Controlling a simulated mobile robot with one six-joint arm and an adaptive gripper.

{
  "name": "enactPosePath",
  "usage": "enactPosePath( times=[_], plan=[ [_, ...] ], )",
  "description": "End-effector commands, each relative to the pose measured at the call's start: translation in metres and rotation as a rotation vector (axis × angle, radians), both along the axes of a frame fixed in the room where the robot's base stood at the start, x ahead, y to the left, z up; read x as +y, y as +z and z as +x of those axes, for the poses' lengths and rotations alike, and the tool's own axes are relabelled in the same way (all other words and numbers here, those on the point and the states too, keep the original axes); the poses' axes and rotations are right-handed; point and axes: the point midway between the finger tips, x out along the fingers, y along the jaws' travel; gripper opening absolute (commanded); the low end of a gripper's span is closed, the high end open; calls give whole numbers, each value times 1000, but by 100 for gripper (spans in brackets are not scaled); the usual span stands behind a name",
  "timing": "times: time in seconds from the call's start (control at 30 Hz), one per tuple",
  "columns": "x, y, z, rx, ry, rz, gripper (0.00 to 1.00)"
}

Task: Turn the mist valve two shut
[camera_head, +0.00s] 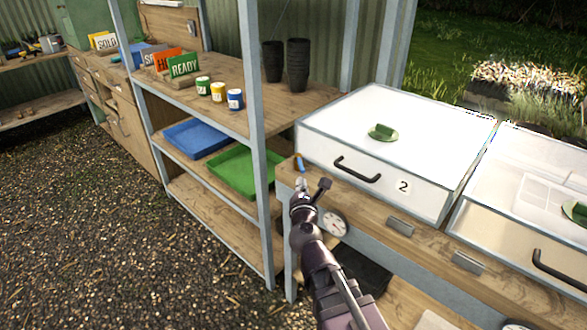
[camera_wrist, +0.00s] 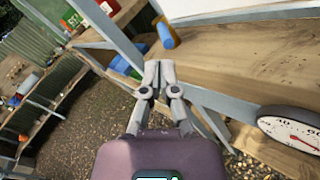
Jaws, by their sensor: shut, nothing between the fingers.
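A small orange and blue piece (camera_head: 299,163) sits at the left end of the wooden bench, beside the white box marked 2 (camera_head: 420,200). It may be mist valve two, but its label and full shape are not clear. In the wrist view the same piece (camera_wrist: 166,33) has an orange stem and a blue end, just beyond my fingertips. My gripper (camera_head: 302,188) is in front of the bench edge, a little below the piece and apart from it. In the wrist view my gripper (camera_wrist: 159,65) has its fingers together with nothing between them.
A grey shelf post (camera_head: 258,150) stands close on the left. Shelves hold a green tray (camera_head: 247,190) and a blue tray (camera_head: 195,152).

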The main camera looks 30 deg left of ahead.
Motion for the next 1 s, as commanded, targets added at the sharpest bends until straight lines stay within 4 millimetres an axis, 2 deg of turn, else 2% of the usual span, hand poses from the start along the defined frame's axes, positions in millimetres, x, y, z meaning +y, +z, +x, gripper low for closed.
enactPosePath(
  times=[0.03,0.27,0.6,0.8,1.0],
  plan=[
    [12,5,2,36,-31,57,0],
    [41,12,-3,199,-212,362,0],
    [81,19,-36,347,-473,833,0],
    [95,20,-60,370,-589,1056,0],
    [98,20,-72,371,-638,1153,0]
  ],
)
